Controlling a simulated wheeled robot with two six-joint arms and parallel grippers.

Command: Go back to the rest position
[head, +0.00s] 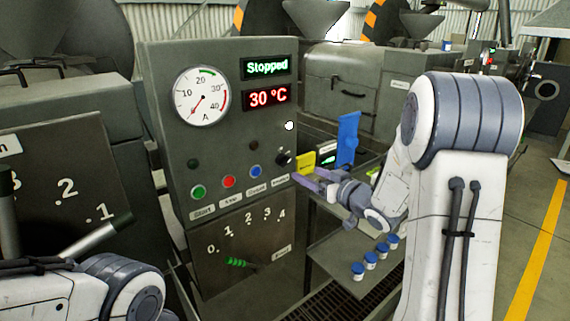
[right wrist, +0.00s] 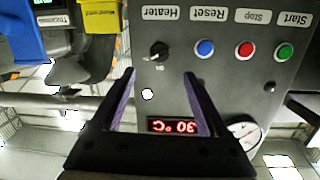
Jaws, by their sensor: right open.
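My right gripper (head: 308,181) is open and empty in front of the right edge of the grey control panel (head: 170,110), near the black heater knob (head: 284,158). In the right wrist view, which is upside down, its two purple fingers (right wrist: 158,75) stand apart with the panel behind them. The heater knob (right wrist: 159,50) lies just beyond the fingertips there; I cannot tell whether they touch it. The display reads "Stopped" (head: 266,67), with "30 °C" (head: 267,97) below. Part of my left arm shows at the bottom left; its gripper is out of the picture.
Green (head: 198,192), red (head: 228,181) and blue (head: 255,172) buttons line the panel. A blue device (head: 348,138) and a yellow-labelled one (head: 305,162) stand behind my right gripper. Several blue-capped jars (head: 370,260) stand on a low shelf. A lever (head: 97,238) juts out at left.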

